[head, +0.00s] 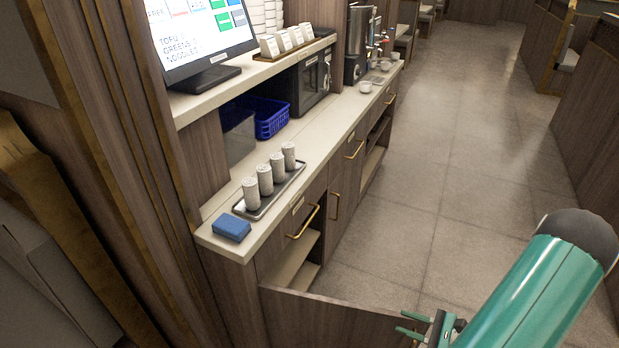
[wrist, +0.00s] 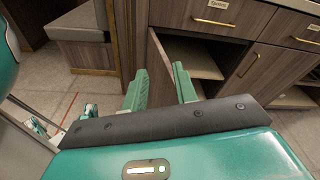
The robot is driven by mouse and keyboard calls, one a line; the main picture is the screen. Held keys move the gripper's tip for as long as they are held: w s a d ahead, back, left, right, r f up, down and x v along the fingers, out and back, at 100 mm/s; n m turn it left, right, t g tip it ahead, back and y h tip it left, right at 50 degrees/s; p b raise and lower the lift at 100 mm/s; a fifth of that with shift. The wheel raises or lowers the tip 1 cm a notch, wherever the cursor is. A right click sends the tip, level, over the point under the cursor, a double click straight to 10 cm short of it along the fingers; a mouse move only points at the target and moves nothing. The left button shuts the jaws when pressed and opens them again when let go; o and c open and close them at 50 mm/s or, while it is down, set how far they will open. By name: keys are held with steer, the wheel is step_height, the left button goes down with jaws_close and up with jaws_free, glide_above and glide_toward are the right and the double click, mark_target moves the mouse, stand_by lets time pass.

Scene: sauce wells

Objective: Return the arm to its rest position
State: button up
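My green arm shows at the lower right of the head view, out over the floor in front of the counter. My gripper (head: 418,328) is at the bottom edge there, partly cut off, by the end of an open cabinet door (head: 330,318). The open door (wrist: 160,62) and the cabinet's shelf (wrist: 198,60) lie beyond the fingers. I cannot tell whether a finger touches the door.
The counter (head: 330,122) holds a blue sponge (head: 231,228), a tray (head: 262,207) with several cylinders, a blue basket (head: 270,117) and a microwave (head: 311,80). A bench (wrist: 80,40) shows in the wrist view. The tiled aisle (head: 440,170) is clear.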

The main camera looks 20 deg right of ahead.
steer(key=w+a+r+n+g+h, duration=0.1)
steer(key=w+a+r+n+g, duration=0.2)
steer(key=a+r+n+g, duration=0.4)
steer(key=w+a+r+n+g, duration=0.3)
steer(key=a+r+n+g, duration=0.25)
steer(key=r, duration=0.35)
steer(key=s+a+r+n+t+h, duration=0.1)
steer(key=a+r+n+h, duration=0.3)
steer(key=r, duration=0.5)
steer(key=s+a+r+n+t+h, duration=0.2)
steer(key=a+r+n+t+h, duration=0.2)
steer(key=a+r+n, duration=0.4)
steer(key=shift+a+r+h, duration=0.35)
steer(key=shift+a+h, duration=0.05)
steer(key=shift+a, duration=0.05)
